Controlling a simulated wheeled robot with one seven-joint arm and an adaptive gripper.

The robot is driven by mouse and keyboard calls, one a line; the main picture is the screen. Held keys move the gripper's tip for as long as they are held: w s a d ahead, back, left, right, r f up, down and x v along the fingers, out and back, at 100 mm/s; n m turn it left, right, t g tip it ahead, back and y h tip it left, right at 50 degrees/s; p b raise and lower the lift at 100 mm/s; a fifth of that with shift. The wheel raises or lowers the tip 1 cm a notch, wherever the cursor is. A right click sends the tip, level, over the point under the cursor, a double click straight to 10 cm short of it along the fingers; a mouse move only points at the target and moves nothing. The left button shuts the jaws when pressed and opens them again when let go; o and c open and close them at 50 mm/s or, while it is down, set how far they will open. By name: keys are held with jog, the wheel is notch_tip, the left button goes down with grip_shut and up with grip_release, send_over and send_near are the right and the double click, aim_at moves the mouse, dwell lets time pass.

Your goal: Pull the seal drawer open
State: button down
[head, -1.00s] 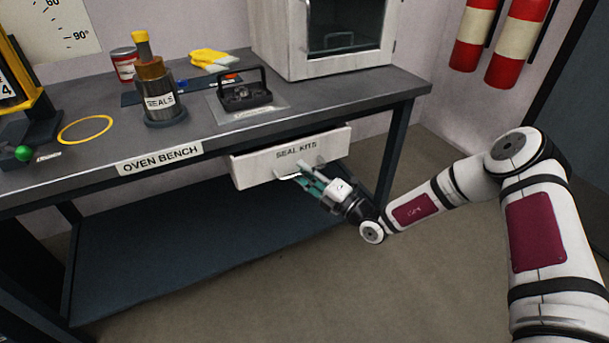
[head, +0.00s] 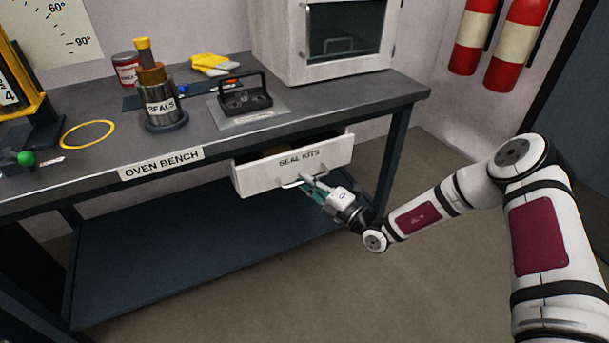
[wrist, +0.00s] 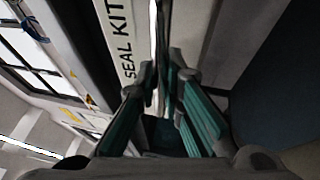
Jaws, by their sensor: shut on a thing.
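The seal drawer (head: 265,176) is white, labelled "SEAL KITS", and hangs under the right part of the oven bench. It stands partly open, with a dark gap showing above its front. Its metal bar handle (head: 289,184) is on the lower middle of the front. My gripper (head: 308,185) is at the handle, shut on it, reaching in from the right. In the wrist view, the teal fingers (wrist: 160,95) close around the upright-looking handle bar, beside the drawer front (wrist: 120,45).
A white oven (head: 350,70) stands at the back right. The floor in front of the drawer (head: 240,280) is clear.

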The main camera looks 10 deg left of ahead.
jog(key=s+d+p, duration=0.4)
jog(key=s+d, duration=0.2)
jog(key=s, duration=0.3)
jog(key=s+d+p, duration=0.4)
jog(key=s+d, duration=0.2)
jog(key=s, duration=0.3)
jog(key=shift+s+d, duration=0.15)
jog(key=shift+d, duration=0.05)
jog(key=c, duration=1.7)
grip_release()
jog(key=shift+d, duration=0.1)
jog(key=v, duration=1.1)
jog(key=shift+s+d+f, duration=0.2)
jog(key=shift+s+d, duration=0.05)
jog(key=shift+d, duration=0.05)
